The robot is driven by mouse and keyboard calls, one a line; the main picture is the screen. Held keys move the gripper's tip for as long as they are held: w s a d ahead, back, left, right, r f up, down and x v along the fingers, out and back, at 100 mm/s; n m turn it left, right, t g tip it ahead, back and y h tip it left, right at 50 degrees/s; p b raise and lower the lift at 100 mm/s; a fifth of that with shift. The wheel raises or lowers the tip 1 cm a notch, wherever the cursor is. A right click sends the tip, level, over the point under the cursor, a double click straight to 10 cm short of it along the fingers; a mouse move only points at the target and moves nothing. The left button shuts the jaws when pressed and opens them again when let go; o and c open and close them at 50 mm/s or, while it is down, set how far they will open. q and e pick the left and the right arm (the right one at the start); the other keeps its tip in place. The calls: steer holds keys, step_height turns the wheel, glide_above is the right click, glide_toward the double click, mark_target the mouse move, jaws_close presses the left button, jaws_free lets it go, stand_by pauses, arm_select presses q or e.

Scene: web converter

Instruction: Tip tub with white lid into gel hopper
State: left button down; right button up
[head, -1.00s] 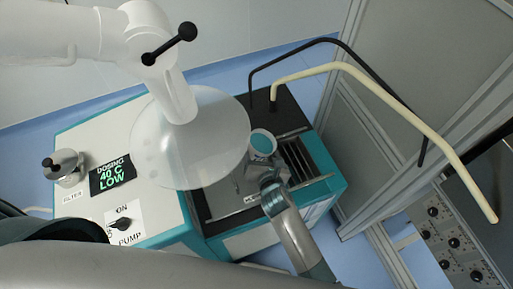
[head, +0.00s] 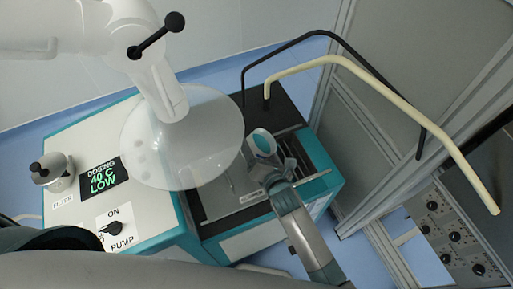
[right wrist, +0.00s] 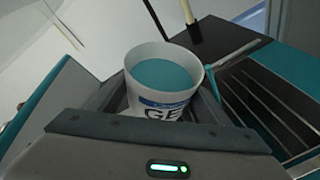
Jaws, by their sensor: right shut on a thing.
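The tub (head: 263,144) is white with a teal surface inside its rim. No white lid shows on it. The right wrist view shows the tub (right wrist: 161,78) with a label whose visible letters read "GE". My right gripper (head: 274,174) is shut on the tub and holds it over the teal-edged machine, beside the clear round hood. In the head view the tub's rim looks tilted. I cannot make out the gel hopper's opening; the hood, tub and gripper cover part of the machine's top. My left gripper is not in view.
A white jointed arm with a clear round hood (head: 190,140) hangs over the machine left of the tub. Black and cream bent rails (head: 400,103) rise at right. Dark slots (head: 300,155) lie right of the tub. A display (head: 103,178) reads "DOSING 40 C LOW".

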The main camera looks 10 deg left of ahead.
steer(key=shift+f+m+y+b, duration=0.3)
steer(key=shift+m+b, duration=0.3)
steer(key=shift+b, duration=0.35)
steer(key=shift+f+m+y+b, duration=0.15)
steer(key=shift+m+y+b, duration=0.35)
steer(key=shift+b, duration=0.45)
steer(key=shift+d+r+m+t+y+b, duration=0.2)
steer(key=shift+r+m+b, duration=0.25)
steer(key=shift+m+b, duration=0.3)
steer(key=shift+d+r+m+t+y+b, duration=0.15)
steer(key=shift+r+m+y+b, duration=0.2)
steer(key=shift+m+b, duration=0.4)
steer(key=shift+w+d+r+m+t+y+b, duration=0.15)
steer(key=shift+d+r+m+t+y+b, duration=0.1)
steer(key=shift+r+m+b, duration=0.25)
steer(key=shift+w+d+r+m+t+y+b, duration=0.1)
steer(key=shift+d+r+m+y+b, duration=0.15)
steer(key=shift+m+b, duration=0.45)
steer(key=shift+d+r+m, duration=0.15)
steer(key=shift+r+m, duration=0.05)
steer(key=shift+m, duration=0.3)
steer(key=shift+d+m+y+b, duration=0.1)
steer(key=shift+m+y+b, duration=0.15)
steer(key=shift+m+b, duration=0.1)
steer(key=shift+w+d+r+m+t+b, duration=0.1)
steer(key=shift+d+r+m+t+b, duration=0.2)
steer(key=shift+m, duration=0.2)
steer(key=shift+w+d+r+m+t+b, duration=0.1)
steer(key=shift+d+m+t+b, duration=0.15)
steer(key=shift+m+b, duration=0.2)
